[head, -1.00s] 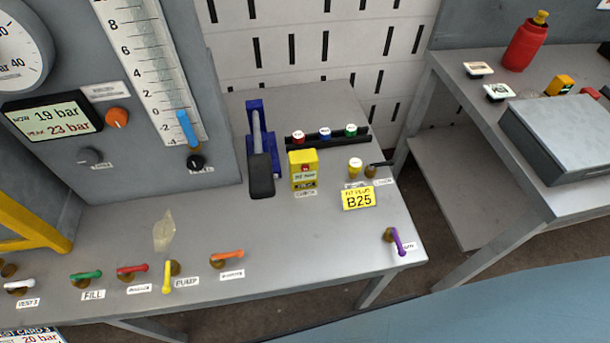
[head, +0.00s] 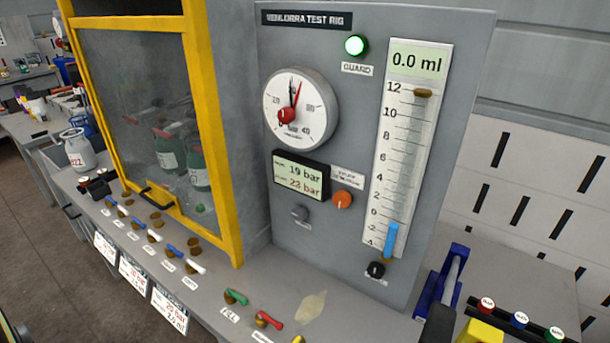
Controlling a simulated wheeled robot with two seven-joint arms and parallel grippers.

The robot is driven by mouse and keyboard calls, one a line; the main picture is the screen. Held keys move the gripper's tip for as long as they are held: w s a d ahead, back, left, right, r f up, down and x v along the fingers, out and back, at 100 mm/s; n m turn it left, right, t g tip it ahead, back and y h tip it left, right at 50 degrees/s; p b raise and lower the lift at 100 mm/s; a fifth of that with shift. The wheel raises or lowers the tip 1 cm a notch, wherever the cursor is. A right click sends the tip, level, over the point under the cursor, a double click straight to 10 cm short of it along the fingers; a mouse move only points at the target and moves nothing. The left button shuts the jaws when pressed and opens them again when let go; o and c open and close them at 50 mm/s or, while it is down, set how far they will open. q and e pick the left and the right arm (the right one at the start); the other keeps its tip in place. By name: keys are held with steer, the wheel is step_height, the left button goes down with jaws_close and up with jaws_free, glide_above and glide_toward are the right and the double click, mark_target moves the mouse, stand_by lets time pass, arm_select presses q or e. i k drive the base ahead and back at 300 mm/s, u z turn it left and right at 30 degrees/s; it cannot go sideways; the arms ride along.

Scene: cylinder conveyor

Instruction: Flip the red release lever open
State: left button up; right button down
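The red lever (head: 269,319) is near the front edge of the bench, at the bottom of the head view. It sits on a brass valve body, and its handle lies roughly along the bench edge. Its label (head: 262,338) is cut off by the bottom edge of the view and cannot be read. A green lever (head: 236,297) marked FILL is just to its left.
The grey test rig panel (head: 330,45) stands behind the levers, with a gauge, displays reading 19 and 23 bar, and a lit green GUARD lamp (head: 356,45). A yellow-framed guard (head: 215,130) encloses bottles. More levers (head: 172,250) line the edge leftward.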

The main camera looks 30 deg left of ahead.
mark_target(278, 326)
steer(key=z, duration=0.5)
steer(key=k, duration=1.15)
steer(key=u, duration=0.4)
steer(key=i, duration=1.25)
steer(key=u, duration=1.15)
